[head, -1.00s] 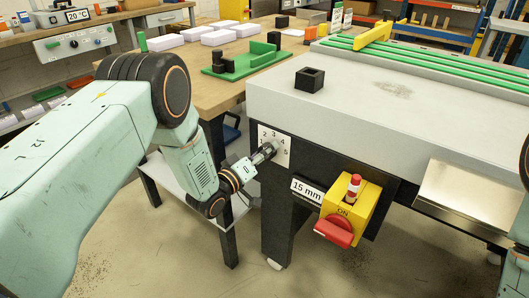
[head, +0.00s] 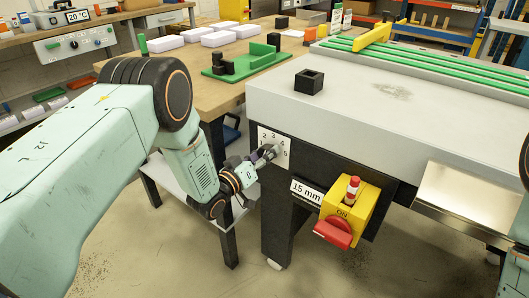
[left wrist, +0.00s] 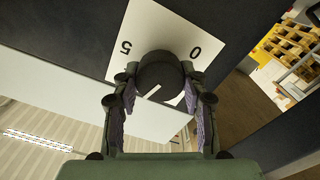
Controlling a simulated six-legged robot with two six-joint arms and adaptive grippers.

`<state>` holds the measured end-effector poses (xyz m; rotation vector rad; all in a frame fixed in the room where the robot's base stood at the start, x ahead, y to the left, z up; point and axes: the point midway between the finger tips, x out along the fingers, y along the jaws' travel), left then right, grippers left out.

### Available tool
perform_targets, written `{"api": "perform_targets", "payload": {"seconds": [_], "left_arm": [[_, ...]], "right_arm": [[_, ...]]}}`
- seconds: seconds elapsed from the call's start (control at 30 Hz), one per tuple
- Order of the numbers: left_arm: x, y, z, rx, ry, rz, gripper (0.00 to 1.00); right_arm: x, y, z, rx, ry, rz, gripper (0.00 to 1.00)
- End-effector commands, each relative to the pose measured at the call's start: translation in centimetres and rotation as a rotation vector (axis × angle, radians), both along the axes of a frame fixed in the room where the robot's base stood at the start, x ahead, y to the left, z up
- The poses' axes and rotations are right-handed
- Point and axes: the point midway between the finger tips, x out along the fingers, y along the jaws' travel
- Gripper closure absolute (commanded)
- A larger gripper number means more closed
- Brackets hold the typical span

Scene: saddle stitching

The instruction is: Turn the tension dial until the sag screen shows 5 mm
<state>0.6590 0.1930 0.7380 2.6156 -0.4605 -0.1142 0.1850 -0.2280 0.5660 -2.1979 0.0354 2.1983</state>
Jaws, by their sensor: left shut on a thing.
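The tension dial is a dark round knob (left wrist: 160,75) with a white pointer line, on a white numbered plate (head: 287,147) on the machine's front left. In the left wrist view the pointer line slants, and the figures 0 and 5 show on the plate; the other figures are mostly hidden there. My left gripper (left wrist: 160,82) is shut on the dial, one finger on each side of it. It also shows in the head view (head: 266,154), where it covers much of the dial. The sag screen (head: 306,191) reads 15 mm. My right gripper is out of view.
A yellow box (head: 346,212) with a red switch marked ON and a red-and-white lamp juts out right of the screen. A black square block (head: 309,82) sits on the machine top. A wooden bench (head: 190,70) with a green fixture (head: 240,60) stands behind my left arm.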

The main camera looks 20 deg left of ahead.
Motion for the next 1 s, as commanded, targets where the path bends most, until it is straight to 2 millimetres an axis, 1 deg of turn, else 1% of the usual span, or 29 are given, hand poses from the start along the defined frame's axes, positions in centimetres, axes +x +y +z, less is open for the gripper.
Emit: {"api": "perform_targets", "payload": {"seconds": [0.2,0.5,0.7,1.0], "left_arm": [[-0.10,-0.11,-0.02,0.173,-0.060,-0.001,0.88],[-0.13,-0.15,-0.08,0.357,-0.126,-0.002,0.88],[-0.14,-0.17,-0.08,0.429,-0.153,-0.001,0.88],[-0.14,-0.18,-0.11,0.463,-0.164,-0.001,0.88]], "right_arm": [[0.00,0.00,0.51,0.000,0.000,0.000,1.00],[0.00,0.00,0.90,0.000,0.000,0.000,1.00],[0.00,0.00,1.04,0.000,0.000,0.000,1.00],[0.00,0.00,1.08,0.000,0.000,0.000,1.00]]}}
